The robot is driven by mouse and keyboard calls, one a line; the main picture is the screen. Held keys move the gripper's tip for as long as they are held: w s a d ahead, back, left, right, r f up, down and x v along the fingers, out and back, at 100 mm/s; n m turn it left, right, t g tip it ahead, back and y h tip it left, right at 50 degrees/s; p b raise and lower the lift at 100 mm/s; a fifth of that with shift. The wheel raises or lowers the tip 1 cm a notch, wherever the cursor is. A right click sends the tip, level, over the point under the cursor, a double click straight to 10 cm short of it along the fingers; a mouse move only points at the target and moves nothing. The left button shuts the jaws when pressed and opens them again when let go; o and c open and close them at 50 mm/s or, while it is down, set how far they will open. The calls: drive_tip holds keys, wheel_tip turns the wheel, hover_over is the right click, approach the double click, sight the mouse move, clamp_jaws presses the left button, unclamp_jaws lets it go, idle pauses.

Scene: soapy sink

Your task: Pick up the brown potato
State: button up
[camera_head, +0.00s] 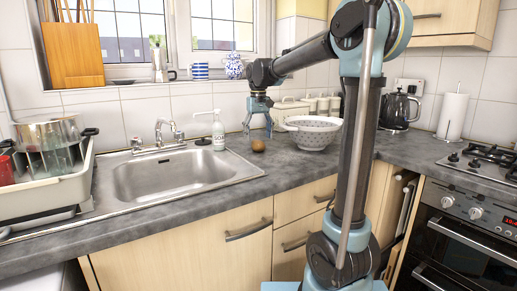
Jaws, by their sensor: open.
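The brown potato (258,145) lies on the grey countertop, just right of the sink's right edge. My gripper (258,132) is open and points down above the potato, with a small gap seeming to lie between them. Its fingers are spread, and nothing shows between them. The potato is small in this view, so its exact distance from the fingertips is hard to tell.
A white colander (313,146) stands close to the right of the potato. A soap bottle (218,133) stands behind the sink (170,175) on the left. A dish rack (60,190) is at far left; a kettle (399,110) and hob (478,160) are right. Counter in front of the potato is clear.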

sight(258, 142)
drive_tip(key=shift+f, duration=2)
drive_tip(key=c, duration=1.4)
drive_tip(key=shift+r, duration=0.15)
